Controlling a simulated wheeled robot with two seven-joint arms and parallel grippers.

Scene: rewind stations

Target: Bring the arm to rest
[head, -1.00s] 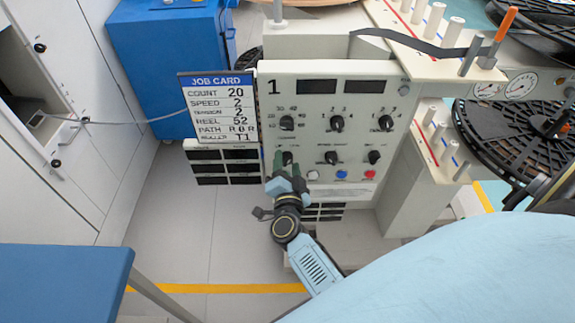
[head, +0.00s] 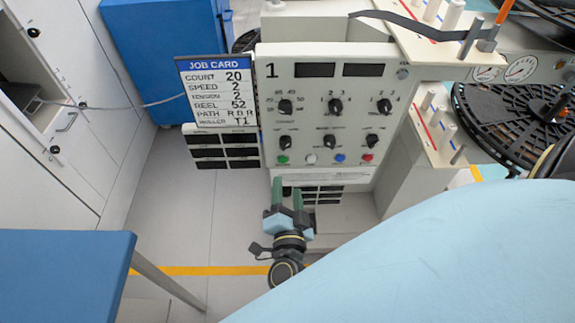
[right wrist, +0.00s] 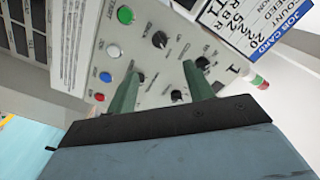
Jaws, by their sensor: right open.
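My right gripper (head: 287,195) is in the lower middle of the head view, below the control panel marked 1 (head: 330,110). Its two green fingers are apart, with nothing between them. The fingertips stand apart from the panel's knobs and buttons in the head view. The right wrist view shows the same open fingers (right wrist: 160,88) pointing toward the panel face (right wrist: 165,60), with its green, blue and red buttons and black knobs. My left gripper is not in view.
A job card (head: 217,92) stands at the panel's left. A blue cabinet (head: 165,60) is behind it. A blue-topped table (head: 60,275) is at lower left. Reels (head: 515,120) and white pegs (head: 440,132) are at right. Grey floor (head: 185,220) is free left of the gripper.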

